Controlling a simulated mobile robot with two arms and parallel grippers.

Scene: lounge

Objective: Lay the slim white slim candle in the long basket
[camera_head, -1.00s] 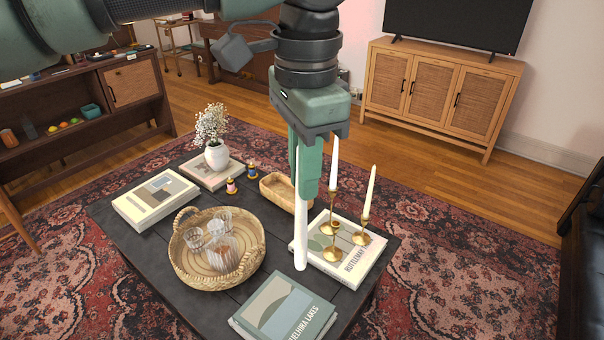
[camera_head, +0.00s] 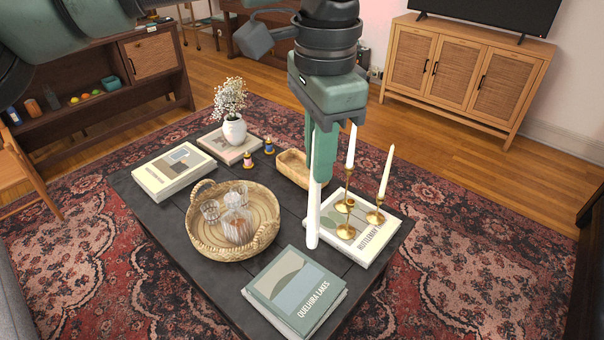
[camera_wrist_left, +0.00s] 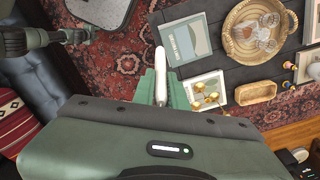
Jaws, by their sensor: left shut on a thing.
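My left gripper (camera_head: 321,160) hangs over the coffee table, shut on a slim white candle (camera_head: 313,215). The candle is held upright, its lower end reaching below the fingers. In the left wrist view the candle (camera_wrist_left: 160,61) sticks out between the two green fingers (camera_wrist_left: 160,86). The long basket (camera_head: 292,168), a small oblong tan one, lies on the table behind and left of the gripper, partly hidden by it. It shows whole and empty in the left wrist view (camera_wrist_left: 256,93).
Two white candles in brass holders (camera_head: 376,215) stand on a white book (camera_head: 378,240) just right of the gripper. A round wicker tray (camera_head: 205,247) with several glasses, a grey-green book (camera_head: 290,290) and a flower vase (camera_head: 234,131) also occupy the coffee table (camera_head: 180,235).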

